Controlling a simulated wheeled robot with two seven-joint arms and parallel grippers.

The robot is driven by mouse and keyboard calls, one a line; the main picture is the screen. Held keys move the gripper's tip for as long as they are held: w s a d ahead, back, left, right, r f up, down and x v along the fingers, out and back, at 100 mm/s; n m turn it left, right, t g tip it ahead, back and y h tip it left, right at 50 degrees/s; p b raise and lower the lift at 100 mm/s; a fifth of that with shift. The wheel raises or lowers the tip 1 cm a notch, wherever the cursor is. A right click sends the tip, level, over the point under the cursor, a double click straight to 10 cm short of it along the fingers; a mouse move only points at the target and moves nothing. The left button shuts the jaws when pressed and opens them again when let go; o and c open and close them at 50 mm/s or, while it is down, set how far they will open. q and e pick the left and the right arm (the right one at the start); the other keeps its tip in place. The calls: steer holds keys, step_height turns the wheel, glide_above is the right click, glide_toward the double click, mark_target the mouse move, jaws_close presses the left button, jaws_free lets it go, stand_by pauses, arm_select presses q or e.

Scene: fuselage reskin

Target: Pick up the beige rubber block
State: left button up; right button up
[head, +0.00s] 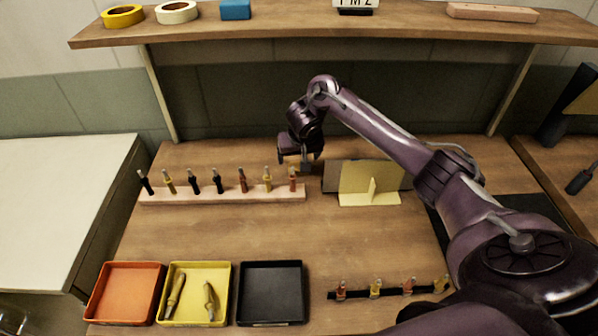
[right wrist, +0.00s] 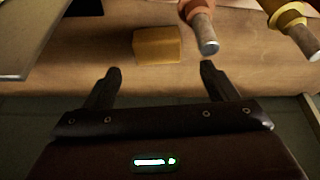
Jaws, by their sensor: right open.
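A small beige block (right wrist: 158,44) lies on the wooden bench in the right wrist view. My right gripper (right wrist: 160,69) is open and empty, and the block is just beyond its fingertips, roughly centred between them and apart from both. In the head view my right gripper (head: 300,161) is low over the back of the bench, by the right end of the tool rack; I cannot make out the block there. My left gripper is not in view.
A wooden rack (head: 222,194) with several upright tools stands close to the gripper's left. A yellow angled piece (head: 368,182) stands to its right. Orange (head: 126,292), yellow (head: 197,316) and black (head: 272,293) trays line the front. A shelf (head: 270,36) spans above. The middle bench is clear.

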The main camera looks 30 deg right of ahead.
mark_target(298, 166)
steer(key=x, duration=0.3)
steer(key=shift+s+f, duration=0.2)
steer(key=shift+f, duration=0.15)
steer(key=shift+w+d+f, duration=0.1)
steer(key=shift+f, duration=0.15)
steer(key=shift+w+f, duration=0.1)
steer(key=shift+f, duration=0.05)
steer(key=c, duration=1.2)
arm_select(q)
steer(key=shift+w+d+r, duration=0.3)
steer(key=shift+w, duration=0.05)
arm_select(e)
steer(key=shift+o, duration=0.2)
step_height(298, 166, up, 10)
